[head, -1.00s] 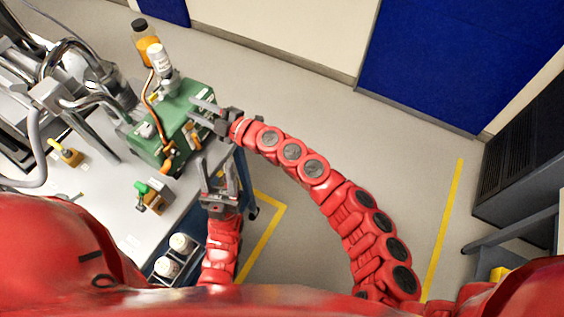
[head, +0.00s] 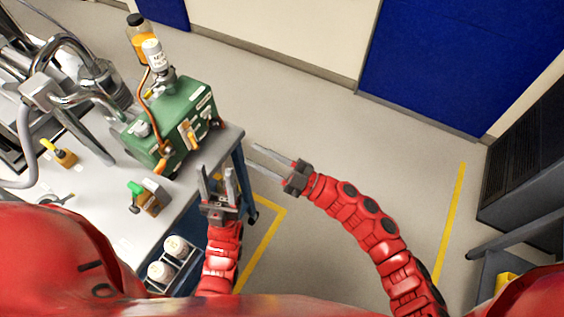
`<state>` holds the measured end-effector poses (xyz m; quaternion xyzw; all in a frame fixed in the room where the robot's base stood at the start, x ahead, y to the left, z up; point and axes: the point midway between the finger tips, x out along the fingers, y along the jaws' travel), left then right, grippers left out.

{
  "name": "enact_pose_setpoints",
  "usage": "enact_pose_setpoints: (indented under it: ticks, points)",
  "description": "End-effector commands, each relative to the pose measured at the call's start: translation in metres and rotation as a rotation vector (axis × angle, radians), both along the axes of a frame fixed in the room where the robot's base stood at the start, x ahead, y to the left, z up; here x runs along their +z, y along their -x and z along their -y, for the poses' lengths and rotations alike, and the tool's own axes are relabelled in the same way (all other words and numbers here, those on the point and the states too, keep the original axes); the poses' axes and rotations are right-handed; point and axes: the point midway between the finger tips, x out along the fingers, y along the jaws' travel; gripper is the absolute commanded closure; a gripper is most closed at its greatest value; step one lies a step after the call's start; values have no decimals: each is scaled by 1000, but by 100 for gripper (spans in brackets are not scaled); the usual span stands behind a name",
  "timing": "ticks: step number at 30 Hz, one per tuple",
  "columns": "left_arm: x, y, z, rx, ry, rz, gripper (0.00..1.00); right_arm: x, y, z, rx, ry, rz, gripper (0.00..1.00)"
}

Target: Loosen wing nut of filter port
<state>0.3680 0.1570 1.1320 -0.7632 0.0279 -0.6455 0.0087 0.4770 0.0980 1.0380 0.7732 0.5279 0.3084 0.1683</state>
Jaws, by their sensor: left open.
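A green pump box (head: 180,115) stands on the cart top. A white-capped canister (head: 155,57) on a metal neck rises from its back, which may be the filter port. A small yellow part (head: 146,74) is by that neck; I cannot tell whether it is the wing nut. A brass-yellow fitting (head: 188,134) sits on the pump's near side. My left gripper (head: 216,170) is open and empty in front of the pump, fingers pointing away from me. My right gripper (head: 250,157) is open and empty, right of the cart's edge over the floor, pointing left.
A green-and-brown valve (head: 149,197) and a yellow-handled valve (head: 62,153) are on the cart top (head: 95,195). White containers (head: 176,246) sit in a lower tray.

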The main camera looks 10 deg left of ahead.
Motion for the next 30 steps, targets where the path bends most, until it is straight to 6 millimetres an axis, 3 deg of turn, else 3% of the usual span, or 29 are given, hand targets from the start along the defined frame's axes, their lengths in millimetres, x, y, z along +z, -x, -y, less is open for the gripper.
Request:
enact_pose_setpoints:
  ticks: [6, 12, 30]
  points:
    - [-5, 0, 0, 0, 0, 0, 50, 13, 13, 33, -24, -169, 29, 65]
    - [-7, 0, 0, 0, 0, 0, 50, 22, 20, 50, -45, -253, 57, 65]
    - [-7, 0, 0, 0, 0, 0, 50, 25, 18, 54, -55, -274, 57, 65]
